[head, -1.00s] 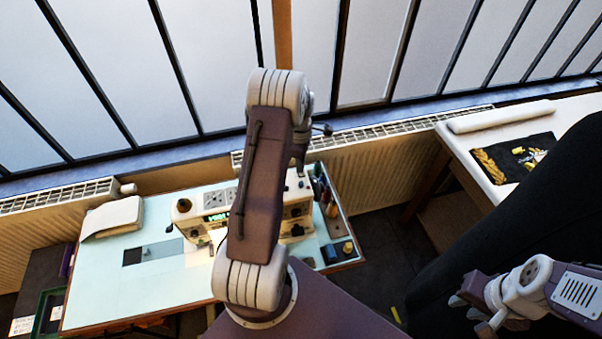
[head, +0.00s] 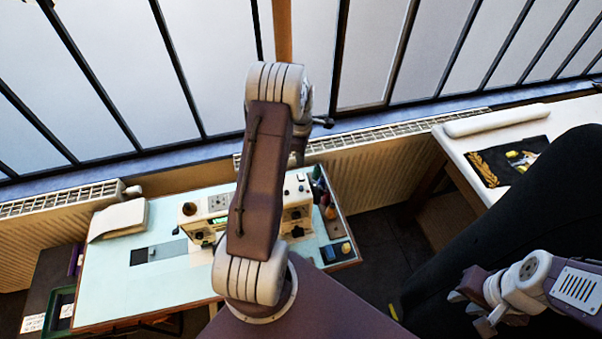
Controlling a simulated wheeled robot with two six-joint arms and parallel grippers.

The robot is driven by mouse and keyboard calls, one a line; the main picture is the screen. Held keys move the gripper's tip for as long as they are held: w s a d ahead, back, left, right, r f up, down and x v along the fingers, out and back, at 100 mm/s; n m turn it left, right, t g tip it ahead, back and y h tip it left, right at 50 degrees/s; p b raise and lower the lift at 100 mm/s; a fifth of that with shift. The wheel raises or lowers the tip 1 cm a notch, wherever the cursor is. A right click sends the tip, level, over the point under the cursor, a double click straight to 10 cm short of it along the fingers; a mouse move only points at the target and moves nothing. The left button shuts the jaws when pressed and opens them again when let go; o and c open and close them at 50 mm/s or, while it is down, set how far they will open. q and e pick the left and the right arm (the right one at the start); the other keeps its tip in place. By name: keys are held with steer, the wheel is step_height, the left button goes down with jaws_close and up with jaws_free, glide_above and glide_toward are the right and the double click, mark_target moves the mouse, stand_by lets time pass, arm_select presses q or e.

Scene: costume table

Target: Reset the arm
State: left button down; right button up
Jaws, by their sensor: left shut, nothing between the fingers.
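My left arm rises through the middle of the head view, its purple link and white joints in front of the sewing table. My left gripper (head: 322,122) is mostly hidden behind the arm's upper joint; only a small dark part shows at its right. It is shut and empty, in front of the radiator and window. My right gripper (head: 474,306) is at the lower right, on an arm entering from the right edge. It points left against a black shape, and its finger gap is not clear. Nothing shows in it.
A sewing machine (head: 205,213) stands on the pale sewing table (head: 150,285), partly behind my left arm. A folded cloth (head: 118,219) lies at its left. A white side table (head: 472,142) holds a dark mat (head: 483,167). A radiator (head: 375,165) runs below the windows.

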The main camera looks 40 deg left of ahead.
arm_select(q)
steer(key=shift+r, duration=0.45)
arm_select(e)
steer(key=shift+r, duration=0.3)
